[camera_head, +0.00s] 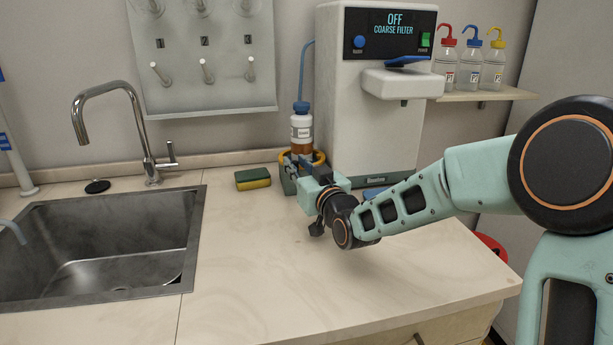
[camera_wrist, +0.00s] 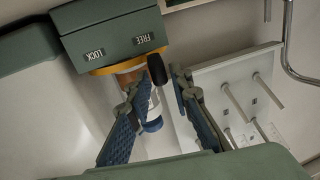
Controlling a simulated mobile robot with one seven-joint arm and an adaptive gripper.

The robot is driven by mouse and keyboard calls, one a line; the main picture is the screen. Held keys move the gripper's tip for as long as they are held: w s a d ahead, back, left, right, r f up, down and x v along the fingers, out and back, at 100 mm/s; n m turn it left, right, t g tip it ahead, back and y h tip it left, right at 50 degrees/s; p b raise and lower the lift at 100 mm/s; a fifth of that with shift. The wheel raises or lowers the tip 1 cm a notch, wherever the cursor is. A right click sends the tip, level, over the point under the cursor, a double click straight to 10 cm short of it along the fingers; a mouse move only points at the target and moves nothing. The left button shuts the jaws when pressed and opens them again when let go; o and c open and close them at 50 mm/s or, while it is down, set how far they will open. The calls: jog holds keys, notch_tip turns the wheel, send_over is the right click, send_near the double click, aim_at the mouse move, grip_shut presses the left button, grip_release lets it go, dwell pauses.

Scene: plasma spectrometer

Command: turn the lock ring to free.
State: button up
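The yellow lock ring (camera_wrist: 104,71) sits around the bottle under a dark green holder (camera_wrist: 108,30), whose face reads LOCK and FREE in the wrist view. Its black knob (camera_wrist: 157,68) appears nearer the FREE label than LOCK. My gripper (camera_wrist: 155,84) is open, with its blue-padded fingers on either side of the knob in the picture; contact cannot be told. The bottle (camera_wrist: 152,108) shows partly between the fingers. In the head view, the blue-capped bottle (camera_head: 301,132) stands upright in the holder, and the yellow ring (camera_head: 318,157) is partly hidden by my gripper (camera_head: 304,164).
A sponge (camera_head: 253,179) lies left of the holder. A sink (camera_head: 100,245) with a tap (camera_head: 133,95) is further left. The front counter (camera_head: 270,270) is clear.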

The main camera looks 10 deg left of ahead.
jog(key=v, duration=1.1)
jog(key=shift+a, duration=0.1)
